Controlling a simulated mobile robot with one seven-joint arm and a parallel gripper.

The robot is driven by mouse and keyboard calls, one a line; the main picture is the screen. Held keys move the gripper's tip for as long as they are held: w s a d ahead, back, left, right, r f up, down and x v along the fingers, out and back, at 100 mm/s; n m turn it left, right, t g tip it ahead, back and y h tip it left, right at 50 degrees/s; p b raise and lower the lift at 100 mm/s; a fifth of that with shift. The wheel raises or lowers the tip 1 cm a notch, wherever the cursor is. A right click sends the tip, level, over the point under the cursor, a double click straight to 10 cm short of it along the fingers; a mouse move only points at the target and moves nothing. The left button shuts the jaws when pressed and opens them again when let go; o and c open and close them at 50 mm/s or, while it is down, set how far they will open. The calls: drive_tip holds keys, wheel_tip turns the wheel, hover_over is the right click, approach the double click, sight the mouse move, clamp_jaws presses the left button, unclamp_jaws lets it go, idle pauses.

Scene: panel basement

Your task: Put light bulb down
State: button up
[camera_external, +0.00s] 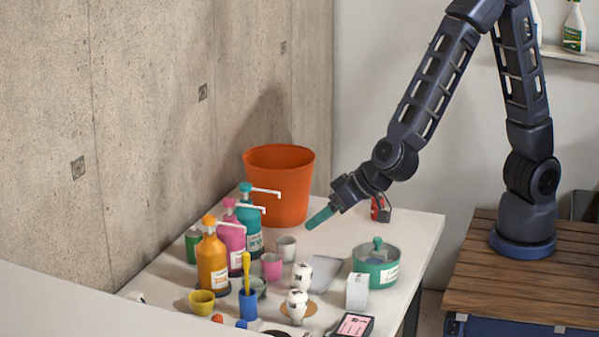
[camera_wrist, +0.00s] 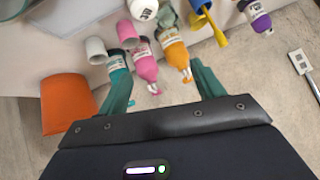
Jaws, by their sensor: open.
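Two white, round-topped objects with dark marks, which look like light bulbs, stand on the white table (camera_external: 412,232). The rear bulb (camera_external: 301,277) is beside a grey tray and the front bulb (camera_external: 297,304) is on a tan disc. A white round thing at the top of the wrist view (camera_wrist: 143,9) may be one of them. My gripper (camera_external: 320,217) is in the air above the table, to the right of the orange bucket (camera_external: 276,188). In the wrist view its teal fingers (camera_wrist: 163,85) are spread apart, with no object held between them.
Orange (camera_external: 211,265), pink (camera_external: 231,237) and teal (camera_external: 249,222) pump bottles stand at the left. A green lidded pot (camera_external: 376,264), a white box (camera_external: 357,291) and a pink-screened device (camera_external: 353,325) are at the right. The table's back right has clear room.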

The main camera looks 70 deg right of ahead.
drive_tip(key=h, duration=0.2)
approach(307, 267)
drive_tip(key=w, duration=0.1)
drive_tip(key=x, duration=0.6)
drive_tip(key=shift+s+d+f, duration=0.1)
drive_tip(key=shift+s+d, duration=0.05)
drive_tip(key=shift+d, duration=0.05)
drive_tip(key=shift+x, duration=2.6)
drive_tip(key=shift+s+a+f, duration=0.1)
drive_tip(key=shift+s+f, duration=0.05)
drive_tip(key=shift+s, duration=0.05)
drive_tip(key=c, duration=1.2)
drive_tip(key=shift+o, duration=0.2)
